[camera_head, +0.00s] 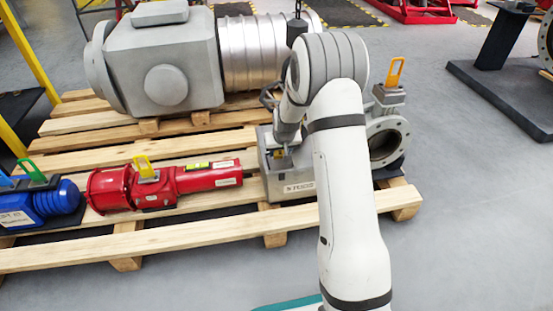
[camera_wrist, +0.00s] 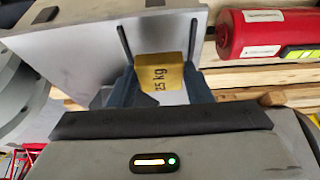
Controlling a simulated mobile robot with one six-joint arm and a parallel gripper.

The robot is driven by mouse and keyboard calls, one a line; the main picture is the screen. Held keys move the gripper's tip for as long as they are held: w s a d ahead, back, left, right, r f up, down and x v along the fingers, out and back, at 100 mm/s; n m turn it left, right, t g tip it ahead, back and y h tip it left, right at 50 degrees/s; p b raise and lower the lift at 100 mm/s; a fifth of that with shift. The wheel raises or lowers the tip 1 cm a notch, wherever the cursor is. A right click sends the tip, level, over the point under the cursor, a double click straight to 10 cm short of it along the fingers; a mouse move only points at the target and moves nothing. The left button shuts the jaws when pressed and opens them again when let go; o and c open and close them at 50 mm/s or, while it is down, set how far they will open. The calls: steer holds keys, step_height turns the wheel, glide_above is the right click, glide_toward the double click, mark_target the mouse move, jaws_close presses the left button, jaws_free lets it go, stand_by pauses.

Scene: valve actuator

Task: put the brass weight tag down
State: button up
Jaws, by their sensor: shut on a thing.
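The brass weight tag (camera_wrist: 160,72), marked "25 kg", is between the two fingers of my gripper (camera_wrist: 160,82) in the wrist view. The fingers are shut on it from both sides. Behind it in that view is a flat grey metal surface. In the head view my gripper (camera_head: 283,152) is low over the grey metal box (camera_head: 292,188) at the pallet's right end, partly hidden by my arm. I cannot tell whether the tag touches the box.
A red actuator (camera_head: 165,186) with a yellow tag lies left of the box, and a blue one (camera_head: 38,203) farther left. A large grey actuator (camera_head: 165,60) is behind. A flanged valve (camera_head: 388,140) is at right. All are on a wooden pallet (camera_head: 190,232).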

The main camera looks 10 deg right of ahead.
mark_target(281, 154)
steer(key=shift+w, duration=0.35)
step_height(281, 154, down, 4)
steer(key=b, duration=0.2)
steer(key=shift+r+b, duration=0.2)
steer(key=shift+b, duration=0.15)
steer(key=shift+r, duration=0.1)
steer(key=o, duration=1)
steer(key=shift+o, duration=0.2)
